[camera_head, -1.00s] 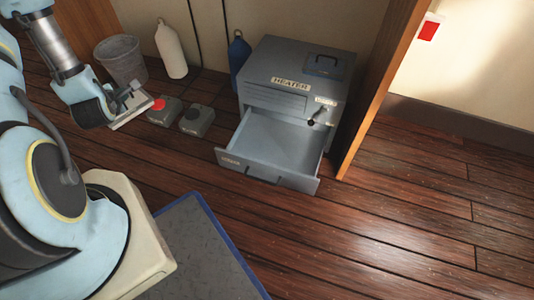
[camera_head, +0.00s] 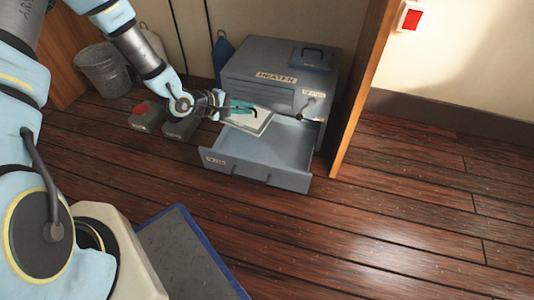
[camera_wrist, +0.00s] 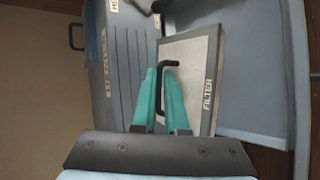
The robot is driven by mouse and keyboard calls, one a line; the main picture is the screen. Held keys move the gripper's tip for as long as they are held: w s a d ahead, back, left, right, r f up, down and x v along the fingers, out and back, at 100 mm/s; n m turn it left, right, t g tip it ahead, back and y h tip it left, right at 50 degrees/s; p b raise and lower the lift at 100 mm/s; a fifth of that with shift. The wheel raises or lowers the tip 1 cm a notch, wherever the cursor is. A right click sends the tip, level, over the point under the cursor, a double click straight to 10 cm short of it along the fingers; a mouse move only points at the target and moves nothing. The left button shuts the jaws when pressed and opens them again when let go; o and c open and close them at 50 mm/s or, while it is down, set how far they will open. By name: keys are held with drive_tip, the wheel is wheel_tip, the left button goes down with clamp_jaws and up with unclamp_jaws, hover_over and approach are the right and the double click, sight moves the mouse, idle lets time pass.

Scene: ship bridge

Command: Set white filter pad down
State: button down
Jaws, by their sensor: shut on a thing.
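The white filter pad (camera_head: 252,122) is a flat pale panel in a grey frame with a dark handle. In the wrist view the filter pad (camera_wrist: 190,60) shows the word FILTER on its frame. My gripper (camera_head: 240,108) is shut on its handle; the teal fingers (camera_wrist: 163,95) sit on either side of it in the wrist view. The pad is over the left part of the open drawer (camera_head: 278,148) of the grey heater (camera_head: 280,72). I cannot tell whether the pad touches the drawer.
Two grey boxes, one with a red top (camera_head: 146,116) and one with a dark top (camera_head: 180,127), stand on the floor left of the drawer. A bin (camera_head: 103,72) stands at the back left. A wooden partition edge (camera_head: 362,90) is right of the heater. The floor at right is clear.

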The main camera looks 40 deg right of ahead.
sight(263, 122)
drive_tip(key=s+d+f+m+g+b, duration=0.1)
drive_tip(key=s+d+f, duration=0.1)
drive_tip(key=s+d+f+m+g+b, duration=0.1)
drive_tip(key=s+f+b, duration=0.1)
drive_tip(key=shift+d+f+m+g+y, duration=0.2)
drive_tip(key=shift+d+m+g+y, duration=0.1)
drive_tip(key=shift+d+m+g, duration=0.1)
drive_tip(key=shift+s+f, duration=0.2)
drive_tip(key=shift+f, duration=0.1)
wheel_tip(263, 122, down, 9)
drive_tip(key=b, duration=0.6)
drive_tip(key=shift+f, duration=0.2)
drive_tip(key=c, duration=0.9)
unclamp_jaws()
drive_tip(key=shift+r, duration=0.1)
